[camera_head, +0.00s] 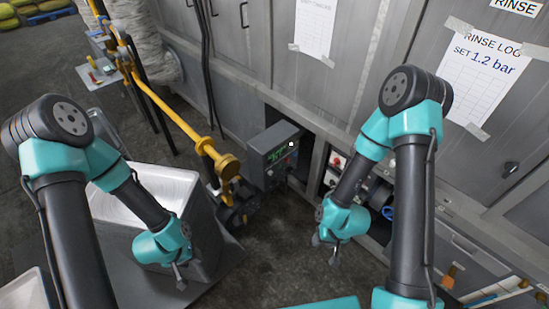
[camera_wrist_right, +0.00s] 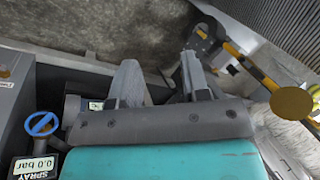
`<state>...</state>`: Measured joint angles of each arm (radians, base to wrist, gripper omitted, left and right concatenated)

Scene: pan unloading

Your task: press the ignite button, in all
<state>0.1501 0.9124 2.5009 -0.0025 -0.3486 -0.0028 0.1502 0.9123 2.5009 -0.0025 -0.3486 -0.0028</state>
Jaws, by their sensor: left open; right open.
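A grey control box (camera_head: 274,157) with a lit green display (camera_head: 277,153) stands against the cabinet wall in the middle of the head view. Small controls show on its face, but I cannot read which one is the ignite button. My left gripper (camera_head: 181,279) points down beside the grey bin, apart from the control box. My right gripper (camera_head: 330,248) hangs above the dark floor, right of and nearer than the box. In the right wrist view its two fingers (camera_wrist_right: 160,72) stand apart with nothing between them.
A yellow pipe (camera_head: 178,118) runs along the left of the box. A large grey bin (camera_head: 205,235) stands beneath my left arm. A red button (camera_head: 336,161) sits on a recessed panel right of the box. A blue valve handle (camera_wrist_right: 42,124) is near a SPRAY readout (camera_wrist_right: 35,167) showing 0.0 bar.

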